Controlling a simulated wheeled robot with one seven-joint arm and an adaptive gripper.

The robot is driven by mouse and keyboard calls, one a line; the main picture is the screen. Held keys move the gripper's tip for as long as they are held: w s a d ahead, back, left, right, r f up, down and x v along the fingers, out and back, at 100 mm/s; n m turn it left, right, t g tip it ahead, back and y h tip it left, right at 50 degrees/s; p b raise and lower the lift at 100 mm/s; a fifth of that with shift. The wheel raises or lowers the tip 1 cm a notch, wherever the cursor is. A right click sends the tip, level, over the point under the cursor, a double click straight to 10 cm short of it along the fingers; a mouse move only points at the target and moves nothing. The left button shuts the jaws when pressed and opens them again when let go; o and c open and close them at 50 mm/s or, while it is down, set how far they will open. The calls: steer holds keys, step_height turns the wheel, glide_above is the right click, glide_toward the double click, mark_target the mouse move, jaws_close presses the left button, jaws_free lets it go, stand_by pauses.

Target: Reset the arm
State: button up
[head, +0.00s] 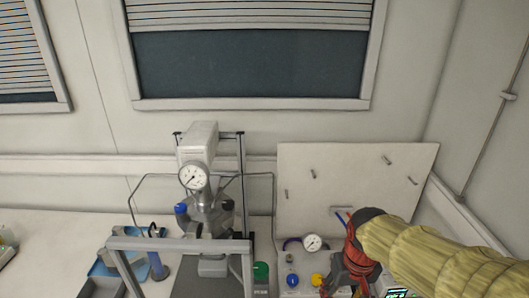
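My arm comes in from the right in a ribbed yellow sleeve. Its red and black end, with my gripper (345,287), points down at the lower right, in front of a white panel unit. The fingertips run into the bottom edge of the picture, so whether they are open or shut does not show clearly. I see no object clearly held.
A pressure reactor (208,210) with a gauge (193,176) stands left of my gripper, behind a grey frame (180,244). A second gauge (312,242), a blue knob (292,280) and a yellow knob (318,280) sit close by. The left bench (50,222) has free room.

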steer(key=s+r+t+b, duration=0.4)
steer(key=s+r, duration=0.1)
steer(key=s, duration=0.4)
steer(key=shift+s+r, duration=0.2)
steer(key=shift+s, duration=0.2)
